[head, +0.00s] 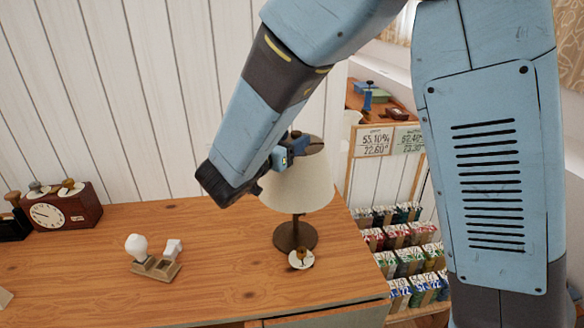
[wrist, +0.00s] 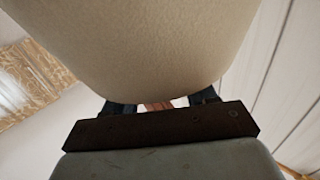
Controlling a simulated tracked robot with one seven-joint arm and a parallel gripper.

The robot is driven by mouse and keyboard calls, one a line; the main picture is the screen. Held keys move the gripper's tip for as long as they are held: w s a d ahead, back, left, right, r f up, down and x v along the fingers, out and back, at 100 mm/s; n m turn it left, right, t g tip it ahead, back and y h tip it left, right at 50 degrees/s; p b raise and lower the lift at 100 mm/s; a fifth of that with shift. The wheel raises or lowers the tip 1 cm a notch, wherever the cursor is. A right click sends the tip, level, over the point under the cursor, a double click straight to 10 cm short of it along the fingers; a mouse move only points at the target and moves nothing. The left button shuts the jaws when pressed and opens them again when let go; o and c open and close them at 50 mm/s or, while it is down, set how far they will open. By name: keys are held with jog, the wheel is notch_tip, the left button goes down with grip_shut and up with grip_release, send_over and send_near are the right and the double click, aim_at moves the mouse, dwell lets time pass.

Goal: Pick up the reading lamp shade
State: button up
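The cream reading lamp shade (head: 300,190) sits upright over a dark lamp base (head: 296,236) on the wooden desk. My gripper (head: 291,148) is at the shade's upper left, close against it, and covers part of it. In the wrist view the shade (wrist: 140,45) fills the upper middle, very near the camera. My two dark fingers (wrist: 162,103) show below its edge with a gap between them. The shade hides their tips, so I cannot tell whether they grip anything. A brown round piece (head: 308,143) shows at the top of the shade.
A small white-and-brass piece (head: 301,259) lies in front of the lamp base. A wooden holder (head: 156,267) with a white bulb stands left of it. A clock (head: 62,212) is at the far left. A shelf of small boxes (head: 410,262) stands right of the desk.

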grip_shut()
dwell(0.3)
dwell(0.4)
